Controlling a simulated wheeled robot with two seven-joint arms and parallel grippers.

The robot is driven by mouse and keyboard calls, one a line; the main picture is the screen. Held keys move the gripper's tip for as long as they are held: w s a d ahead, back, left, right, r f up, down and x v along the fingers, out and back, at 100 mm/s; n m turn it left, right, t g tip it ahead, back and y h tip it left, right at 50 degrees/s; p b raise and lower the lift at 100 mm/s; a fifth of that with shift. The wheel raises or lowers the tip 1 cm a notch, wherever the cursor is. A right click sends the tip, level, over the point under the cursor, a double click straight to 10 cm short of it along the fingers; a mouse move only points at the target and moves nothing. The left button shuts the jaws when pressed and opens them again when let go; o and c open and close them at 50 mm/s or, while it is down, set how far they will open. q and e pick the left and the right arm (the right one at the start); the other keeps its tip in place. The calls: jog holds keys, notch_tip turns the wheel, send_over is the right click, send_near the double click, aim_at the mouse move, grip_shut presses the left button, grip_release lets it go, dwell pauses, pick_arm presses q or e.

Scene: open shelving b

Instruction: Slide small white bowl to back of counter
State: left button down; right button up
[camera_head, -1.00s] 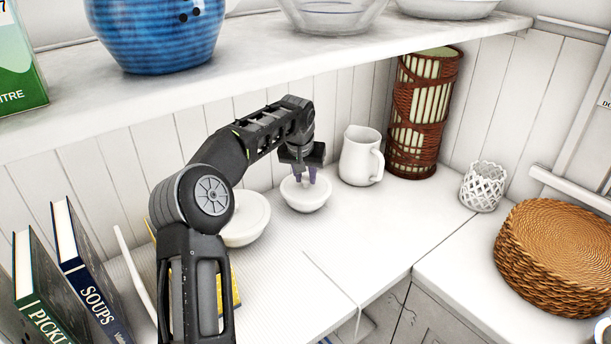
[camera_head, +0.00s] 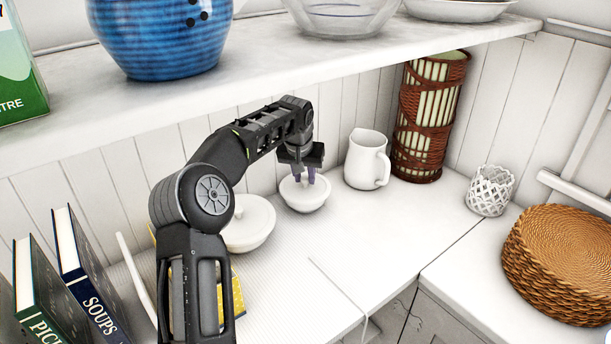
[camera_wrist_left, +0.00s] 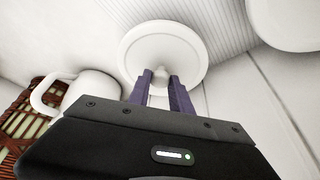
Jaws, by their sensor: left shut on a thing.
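The small white bowl (camera_head: 304,196) sits on the counter (camera_head: 345,235), between a larger white bowl and a white jug, near the panelled back wall. It has a white lid with a small knob. My left gripper (camera_head: 305,176) reaches down from above and is shut on the knob. In the left wrist view the round lid (camera_wrist_left: 190,48) of the small bowl fills the upper middle, with the purple fingertips (camera_wrist_left: 160,76) on either side of its knob. My right gripper is in neither view.
The larger white lidded bowl (camera_head: 249,226) stands to the left, partly behind my arm. The white jug (camera_head: 366,163) stands close on the right, with a wicker-wrapped cylinder (camera_head: 428,115) beyond it. A shelf (camera_head: 290,62) overhangs the back. The counter's front is clear.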

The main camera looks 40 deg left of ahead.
pick_arm(q)
jog(key=shift+a, duration=0.1)
jog(key=c, duration=1.1)
grip_release()
jog(key=shift+r, duration=0.1)
jog(key=shift+v, duration=3.85)
jog(key=shift+s, duration=0.1)
